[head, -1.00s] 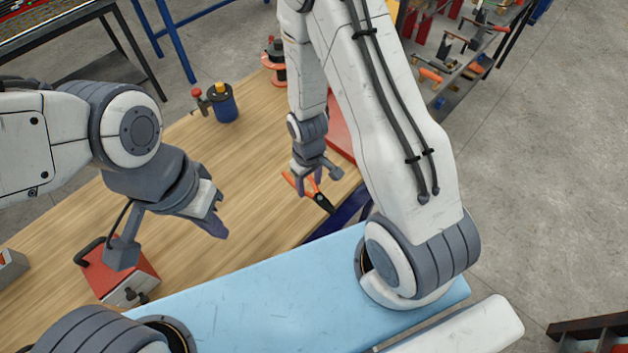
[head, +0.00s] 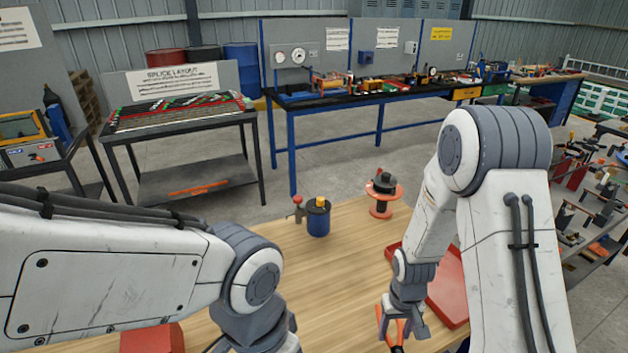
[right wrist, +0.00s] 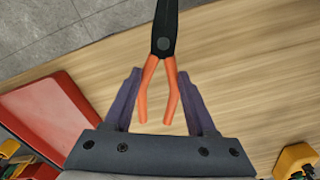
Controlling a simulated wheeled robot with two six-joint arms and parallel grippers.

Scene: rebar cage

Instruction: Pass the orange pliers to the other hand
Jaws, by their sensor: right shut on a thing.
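The orange pliers (head: 402,328) have orange handles and dark jaws. They show at the bottom of the head view, at my right gripper (head: 396,318). In the right wrist view the pliers (right wrist: 165,44) have their handles between the fingers of my right gripper (right wrist: 160,78), which is shut on them, and the dark jaws point away from the palm. My left arm enters from the left in the head view, and its wrist drops out at the bottom edge. The fingers of my left gripper are out of view.
The wooden table (head: 335,262) has a blue pot with a yellow top (head: 318,219) and an orange-based spool (head: 381,194) at its far side. A red tray (head: 447,290) lies right of my right gripper. A red box (head: 152,340) is at lower left.

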